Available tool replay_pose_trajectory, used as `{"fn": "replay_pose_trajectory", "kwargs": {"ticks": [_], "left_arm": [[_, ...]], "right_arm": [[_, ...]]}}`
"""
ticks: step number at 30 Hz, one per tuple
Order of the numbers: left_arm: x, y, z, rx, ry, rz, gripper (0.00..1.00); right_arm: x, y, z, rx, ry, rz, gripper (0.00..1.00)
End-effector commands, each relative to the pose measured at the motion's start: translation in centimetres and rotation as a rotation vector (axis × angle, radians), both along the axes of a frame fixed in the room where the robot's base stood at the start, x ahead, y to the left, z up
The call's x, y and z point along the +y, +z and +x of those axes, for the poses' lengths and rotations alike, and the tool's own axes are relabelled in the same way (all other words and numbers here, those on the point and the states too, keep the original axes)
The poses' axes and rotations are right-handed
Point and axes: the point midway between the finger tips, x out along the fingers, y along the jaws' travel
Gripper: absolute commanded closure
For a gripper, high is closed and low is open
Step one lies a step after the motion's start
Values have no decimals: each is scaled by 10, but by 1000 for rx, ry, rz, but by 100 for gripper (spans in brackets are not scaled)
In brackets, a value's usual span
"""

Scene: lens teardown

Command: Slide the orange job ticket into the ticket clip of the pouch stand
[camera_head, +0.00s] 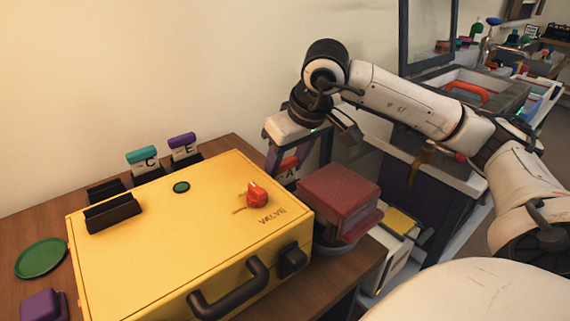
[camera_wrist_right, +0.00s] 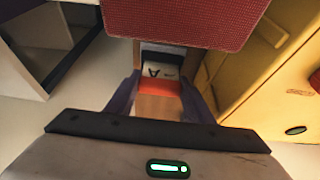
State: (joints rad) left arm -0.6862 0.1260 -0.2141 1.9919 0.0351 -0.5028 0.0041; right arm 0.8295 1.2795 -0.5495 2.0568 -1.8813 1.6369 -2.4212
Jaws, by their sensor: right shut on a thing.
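The orange job ticket (camera_head: 289,164) has an orange top and a pale card marked A. My right gripper (camera_head: 294,158) is shut on its orange top, and the card points down behind the dark red pouch block (camera_head: 340,190). In the right wrist view the ticket's orange part (camera_wrist_right: 158,88) is between the fingers, with its pale card (camera_wrist_right: 160,70) beyond. The card's far end meets a dark slot-like piece (camera_wrist_right: 163,49) beside the red block (camera_wrist_right: 185,20); I cannot tell whether it is inside. The pouch stand's clip is not clearly visible in the head view. My left gripper is not in view.
A large yellow case (camera_head: 180,235) fills the table beside the red block. A teal ticket C (camera_head: 147,157) and a purple ticket E (camera_head: 184,144) stand behind it. A green disc (camera_head: 41,258) and a purple block (camera_head: 43,306) lie at left.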

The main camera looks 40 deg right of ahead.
Motion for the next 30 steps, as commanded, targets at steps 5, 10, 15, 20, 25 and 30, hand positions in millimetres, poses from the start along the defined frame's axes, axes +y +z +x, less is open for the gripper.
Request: {"fn": "replay_pose_trajectory", "kwargs": {"ticks": [5, 10, 15, 20, 25, 30], "left_arm": [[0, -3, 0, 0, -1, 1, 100], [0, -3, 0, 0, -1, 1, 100], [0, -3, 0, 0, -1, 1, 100], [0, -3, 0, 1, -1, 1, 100], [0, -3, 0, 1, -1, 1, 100], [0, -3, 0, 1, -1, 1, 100]], "right_arm": [[0, -3, 0, 0, 0, 0, 73], [0, -4, 0, 0, 0, 0, 35], [0, -4, 0, 0, 0, 0, 30], [0, -4, 0, 0, 0, 0, 18], [0, -4, 0, 0, 0, 0, 18], [0, -3, 0, 0, 0, 0, 18]]}}
